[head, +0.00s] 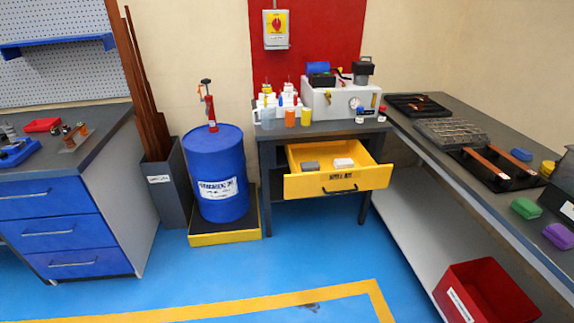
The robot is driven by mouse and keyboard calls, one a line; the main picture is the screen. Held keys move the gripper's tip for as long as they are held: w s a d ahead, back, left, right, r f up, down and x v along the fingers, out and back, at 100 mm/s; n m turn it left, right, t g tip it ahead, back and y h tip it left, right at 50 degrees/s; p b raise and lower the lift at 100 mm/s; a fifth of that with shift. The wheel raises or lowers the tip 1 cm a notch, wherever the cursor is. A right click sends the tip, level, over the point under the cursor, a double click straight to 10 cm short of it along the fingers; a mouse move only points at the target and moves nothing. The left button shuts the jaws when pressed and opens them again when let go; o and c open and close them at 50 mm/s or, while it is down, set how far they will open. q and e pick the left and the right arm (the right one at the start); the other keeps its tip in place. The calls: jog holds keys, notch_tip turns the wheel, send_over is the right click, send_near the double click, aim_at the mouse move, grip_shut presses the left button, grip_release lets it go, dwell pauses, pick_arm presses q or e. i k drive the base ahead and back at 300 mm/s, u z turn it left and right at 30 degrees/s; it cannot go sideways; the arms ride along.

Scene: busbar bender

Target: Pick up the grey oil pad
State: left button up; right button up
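The grey oil pad (310,165) appears to be the small grey block in the open yellow drawer (337,182), on its left side. A white block (343,163) lies to its right in the same drawer. The drawer is pulled out from under a dark-topped table (262,150). Neither of my grippers shows in the head view.
A blue drum (217,170) on a yellow-edged pallet (222,236) stands left of the drawer. A long bench (430,150) runs along the right, with a red bin (487,292) at its lower front. Blue floor (270,270) before the drawer is clear. Bottles and a grey machine (340,102) stand above it.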

aim_at(313, 166)
jog(key=u, duration=0.75)
jog(key=i, duration=0.8)
jog(key=u, duration=0.65)
jog(key=i, duration=0.95)
jog(key=z, duration=0.2)
